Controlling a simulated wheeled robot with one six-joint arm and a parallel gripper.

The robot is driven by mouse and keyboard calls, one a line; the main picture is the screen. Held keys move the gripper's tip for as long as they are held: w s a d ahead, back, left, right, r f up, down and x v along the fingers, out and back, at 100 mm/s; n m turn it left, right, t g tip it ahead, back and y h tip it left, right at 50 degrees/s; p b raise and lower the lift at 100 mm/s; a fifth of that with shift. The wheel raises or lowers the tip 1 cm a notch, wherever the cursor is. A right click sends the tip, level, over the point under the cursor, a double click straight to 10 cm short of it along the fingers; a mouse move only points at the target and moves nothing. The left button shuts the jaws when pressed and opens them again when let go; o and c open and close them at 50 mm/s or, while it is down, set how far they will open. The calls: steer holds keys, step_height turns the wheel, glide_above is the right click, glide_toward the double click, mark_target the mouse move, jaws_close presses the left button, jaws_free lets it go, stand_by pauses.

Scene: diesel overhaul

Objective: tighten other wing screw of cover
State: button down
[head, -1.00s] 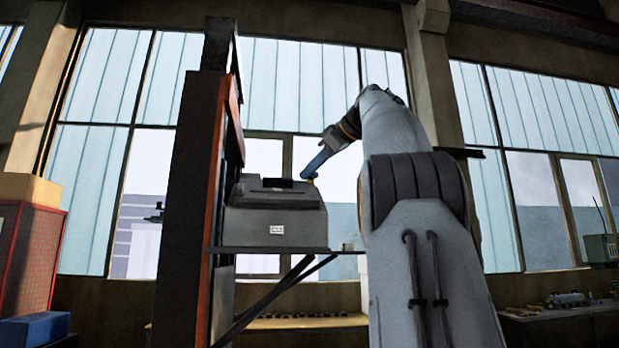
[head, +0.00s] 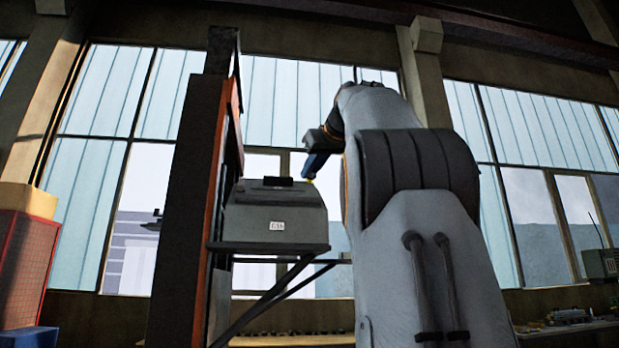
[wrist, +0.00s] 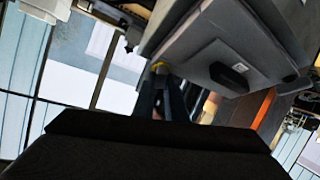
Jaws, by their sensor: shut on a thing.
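A grey box with a sloped cover (head: 255,192) stands on a wall bracket in the head view. Its cover (wrist: 196,64) carries a dark handle (wrist: 228,74) in the wrist view. A small yellow wing screw (wrist: 160,66) sits at the cover's edge. My gripper (wrist: 162,84) is shut on this screw, its fingers pointing at the cover edge. In the head view my gripper (head: 309,178) is at the box's upper right corner. The fingers partly hide the screw, and its wings cannot be made out. The other side of the cover is unclear.
A dark post with an orange edge (head: 220,150) stands directly left of the box. The shelf (head: 265,248) and its diagonal braces are under the box. A red mesh cabinet (head: 22,270) is at far left. Windows fill the background, and space right of the box is taken by my arm.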

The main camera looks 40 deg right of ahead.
steer(key=shift+f+m+h, duration=0.2)
steer(key=shift+m+h, duration=0.3)
steer(key=shift+m, duration=0.3)
steer(key=m+g+h, duration=0.1)
steer(key=m+h, duration=0.1)
steer(key=m, duration=0.1)
steer(key=shift+w+m, duration=0.1)
steer(key=shift+m, duration=0.2)
steer(key=shift+m+g+h, duration=0.4)
steer(key=shift+m+h, duration=0.3)
steer(key=shift+m, duration=0.3)
steer(key=shift+f+m, duration=0.1)
steer(key=shift+m, duration=0.2)
steer(key=m+g+h, duration=0.1)
steer(key=m, duration=0.1)
steer(key=shift+w+m+p, duration=0.1)
steer(key=shift+m+p, duration=0.2)
steer(key=shift+p, duration=0.05)
steer(key=shift+m+g+h+p, duration=0.35)
steer(key=shift+m+g+h, duration=0.4)
steer(key=shift+m, duration=0.55)
